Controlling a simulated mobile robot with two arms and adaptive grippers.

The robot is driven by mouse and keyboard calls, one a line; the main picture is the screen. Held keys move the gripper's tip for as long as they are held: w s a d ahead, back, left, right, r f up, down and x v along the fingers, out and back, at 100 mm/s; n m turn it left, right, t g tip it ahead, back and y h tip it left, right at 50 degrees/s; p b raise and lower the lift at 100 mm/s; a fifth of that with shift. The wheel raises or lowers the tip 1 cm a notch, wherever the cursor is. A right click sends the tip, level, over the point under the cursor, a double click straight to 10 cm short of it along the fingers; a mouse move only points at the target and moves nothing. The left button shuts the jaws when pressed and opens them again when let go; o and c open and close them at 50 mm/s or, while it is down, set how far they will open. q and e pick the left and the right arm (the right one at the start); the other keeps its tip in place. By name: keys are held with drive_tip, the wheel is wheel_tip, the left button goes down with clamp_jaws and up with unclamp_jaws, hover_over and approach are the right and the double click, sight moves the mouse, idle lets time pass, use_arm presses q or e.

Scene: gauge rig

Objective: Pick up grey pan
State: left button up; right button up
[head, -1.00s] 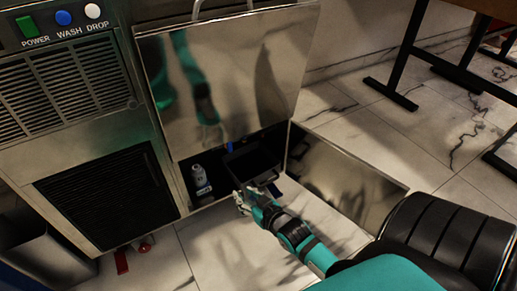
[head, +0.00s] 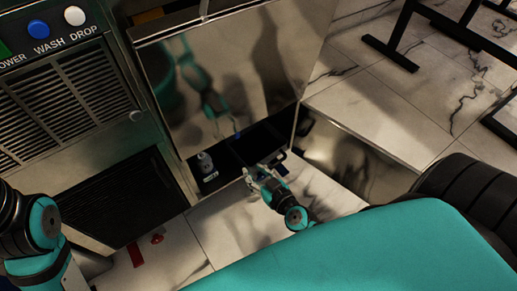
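The grey pan (head: 251,148) looks dark and sits inside the open lower compartment of the steel machine. A loop-like handle (head: 277,157) shows at its front right. My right gripper (head: 256,171) is at the compartment's front opening, just in front of the pan and close to the handle. I cannot tell whether it touches the pan or how far its fingers are apart. My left arm shows at the lower left edge, but its gripper is out of view.
A white bottle (head: 206,164) stands left of the pan in the compartment. The raised steel door (head: 240,75) hangs above. A steel panel (head: 350,160) stands at the right. A red item (head: 135,254) lies on the floor at lower left.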

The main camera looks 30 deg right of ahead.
drive_tip(key=b+x, duration=0.1)
drive_tip(key=x, duration=0.7)
drive_tip(key=shift+w+f, duration=0.1)
drive_tip(key=shift+w, duration=0.05)
clamp_jaws()
